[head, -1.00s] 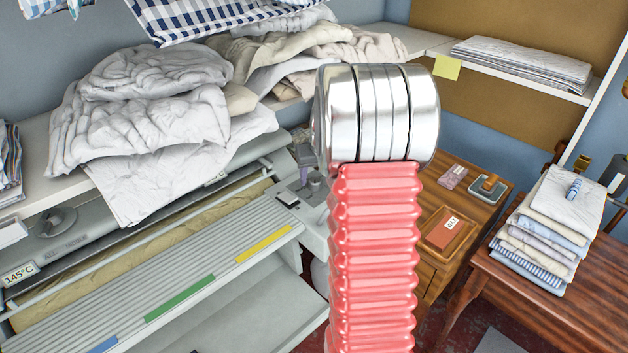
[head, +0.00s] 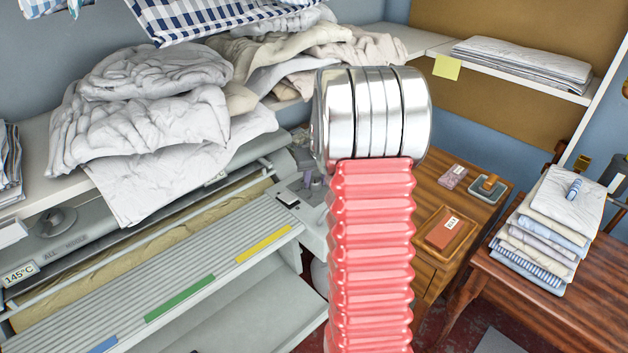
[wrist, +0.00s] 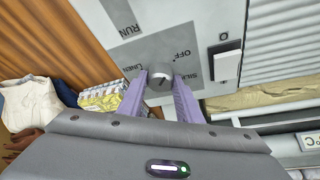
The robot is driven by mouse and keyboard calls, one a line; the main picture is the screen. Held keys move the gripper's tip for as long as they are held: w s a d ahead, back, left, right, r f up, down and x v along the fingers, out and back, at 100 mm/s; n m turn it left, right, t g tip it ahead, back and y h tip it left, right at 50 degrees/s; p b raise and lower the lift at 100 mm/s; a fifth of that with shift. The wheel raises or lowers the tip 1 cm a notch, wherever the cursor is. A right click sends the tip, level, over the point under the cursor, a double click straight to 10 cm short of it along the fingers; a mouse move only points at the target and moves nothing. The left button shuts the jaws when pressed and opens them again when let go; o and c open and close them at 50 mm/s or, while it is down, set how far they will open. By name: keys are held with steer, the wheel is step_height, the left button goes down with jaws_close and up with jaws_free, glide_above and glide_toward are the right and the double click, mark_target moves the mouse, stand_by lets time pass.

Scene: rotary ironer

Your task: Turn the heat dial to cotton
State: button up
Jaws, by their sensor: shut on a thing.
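The heat dial (wrist: 160,76) is a round grey knob on the ironer's pale control panel (wrist: 165,42) in the wrist view. The words LINEN, OFF and SILK stand around it; I see no readable cotton mark, and part of the ring is hidden by my gripper. A short pale line shows on the knob, but I cannot tell which setting it points at. My gripper (wrist: 161,92) has its two purple fingers on either side of the knob, shut on it. In the head view the panel (head: 288,198) is partly hidden behind my arm.
A rocker switch (wrist: 224,66) sits on the panel beside the dial. The ironer's slatted board (head: 190,275) lies left of it. Crumpled linen (head: 150,100) covers the shelf above. A wooden cabinet (head: 470,205) and a table with folded cloths (head: 545,235) stand to the right.

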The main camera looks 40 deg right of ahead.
steer(key=shift+c, duration=1)
steer(key=shift+a+m+g+h, duration=0.1)
steer(key=shift+m+g+h, duration=0.35)
steer(key=shift+m, duration=1.15)
steer(key=o, duration=1)
steer(key=shift+o, duration=0.2)
steer(key=shift+r, duration=0.1)
steer(key=v, duration=1.3)
steer(key=shift+a, duration=0.25)
